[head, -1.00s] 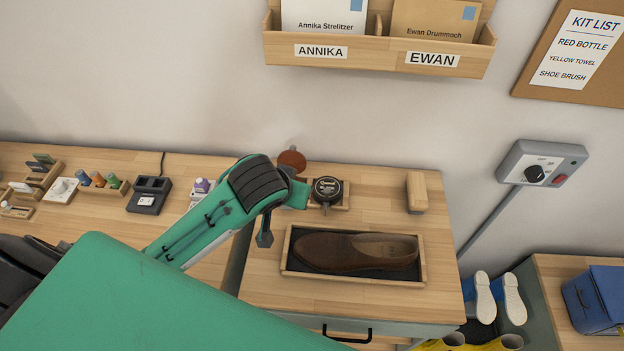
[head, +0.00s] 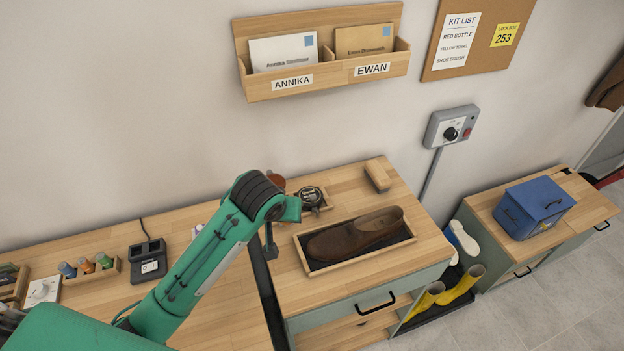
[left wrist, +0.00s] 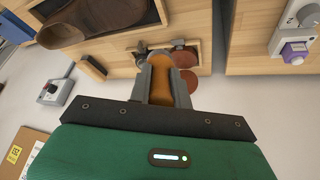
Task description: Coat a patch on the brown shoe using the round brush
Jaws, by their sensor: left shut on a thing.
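The brown shoe (head: 356,235) lies on its side of the bench in a shallow wooden tray with a dark lining (head: 309,262). It also shows at the top of the left wrist view (left wrist: 100,12). My left gripper (left wrist: 160,80) is shut on an orange-brown thing (left wrist: 160,92), likely the handle of the round brush. Reddish-brown round shapes (left wrist: 184,57) show just beyond the fingers; which one belongs to the brush I cannot tell. In the head view a reddish round piece (head: 276,179) shows behind my wrist, left of a dark round tin (head: 311,197). My right gripper is out of view.
A pale wooden block-like brush (head: 378,175) lies at the bench's back. A small device (head: 149,262) and coloured spools (head: 86,265) stand left. The letter rack (head: 330,75) and a switch box (head: 451,126) are on the wall. A blue box (head: 534,207) stands right.

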